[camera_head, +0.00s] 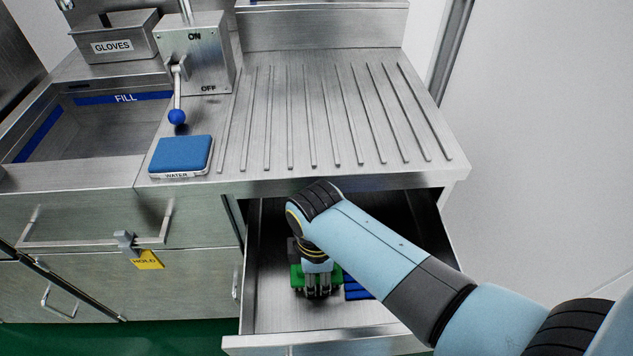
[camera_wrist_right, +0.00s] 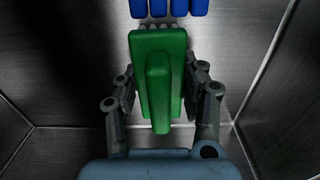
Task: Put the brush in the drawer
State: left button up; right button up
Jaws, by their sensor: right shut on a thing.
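The drawer (camera_head: 375,326) stands pulled open under the drainboard. The green brush (camera_head: 298,278) is inside the drawer's outline, between the fingers of my right gripper (camera_head: 318,290). In the right wrist view the brush (camera_wrist_right: 158,80) shows its green back and raised handle, with pale bristle tips at its far end. My right gripper (camera_wrist_right: 160,105) is shut on it from both sides. Whether the brush touches the drawer floor I cannot tell. My left gripper is not in view.
A blue ribbed object (camera_head: 357,288) lies in the drawer beside the brush; it also shows in the wrist view (camera_wrist_right: 168,8). Above are the ridged drainboard (camera_head: 330,120), a blue pad marked WATER (camera_head: 181,155), and a blue-knobbed lever (camera_head: 177,115). A yellow HOLD tag (camera_head: 148,260) hangs at left.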

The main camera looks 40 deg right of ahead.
jog(key=shift+f, duration=0.15)
jog(key=o, duration=1.2)
jog(key=shift+c, duration=0.2)
notch_tip(320, 180, up, 12)
jog(key=p, duration=0.3)
jog(key=shift+r, duration=0.25)
